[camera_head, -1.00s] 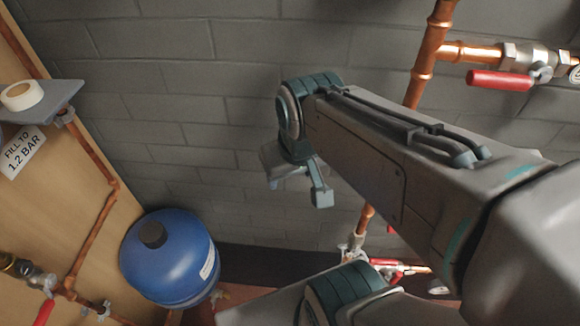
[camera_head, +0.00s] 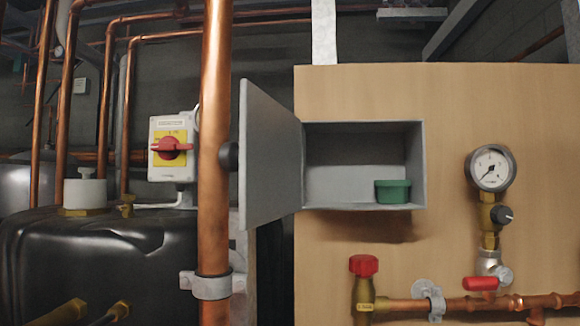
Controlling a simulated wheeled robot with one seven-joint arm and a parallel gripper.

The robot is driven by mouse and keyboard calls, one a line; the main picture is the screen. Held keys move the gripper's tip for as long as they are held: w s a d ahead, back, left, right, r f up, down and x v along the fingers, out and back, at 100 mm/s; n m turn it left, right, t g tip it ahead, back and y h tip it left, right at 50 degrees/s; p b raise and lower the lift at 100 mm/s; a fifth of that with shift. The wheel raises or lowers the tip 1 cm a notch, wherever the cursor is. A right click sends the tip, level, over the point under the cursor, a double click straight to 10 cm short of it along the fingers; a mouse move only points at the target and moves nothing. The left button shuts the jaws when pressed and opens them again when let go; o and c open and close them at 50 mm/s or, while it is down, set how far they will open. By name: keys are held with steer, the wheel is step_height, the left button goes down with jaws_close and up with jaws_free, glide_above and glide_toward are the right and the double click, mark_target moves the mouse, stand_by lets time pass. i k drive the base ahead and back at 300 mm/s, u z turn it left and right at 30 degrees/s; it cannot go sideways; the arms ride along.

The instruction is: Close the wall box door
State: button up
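The grey wall box (camera_head: 415,165) is fixed to a wooden panel right of the middle of the head view. Its grey door (camera_head: 268,155) stands wide open, hinged on the box's left edge and swung out to the left. A dark round knob (camera_head: 229,157) sits on the door's outer face, close to a vertical copper pipe. A small green tub (camera_head: 393,191) rests on the box floor at the right. My gripper is not in view.
The thick vertical copper pipe (camera_head: 214,110) stands just left of the door. A red-handled isolator switch (camera_head: 171,147) is further left. A pressure gauge (camera_head: 490,168) is right of the box. A red-capped valve (camera_head: 363,266) and copper piping run below.

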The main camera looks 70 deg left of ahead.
mark_target(267, 157)
steer(key=k, duration=1.3)
steer(key=u, duration=1.7)
steer(key=i, duration=0.5)
steer(key=z, duration=0.55)
steer(key=k, duration=1.3)
steer(key=u, duration=0.05)
steer(key=i, duration=0.75)
steer(key=u, duration=0.4)
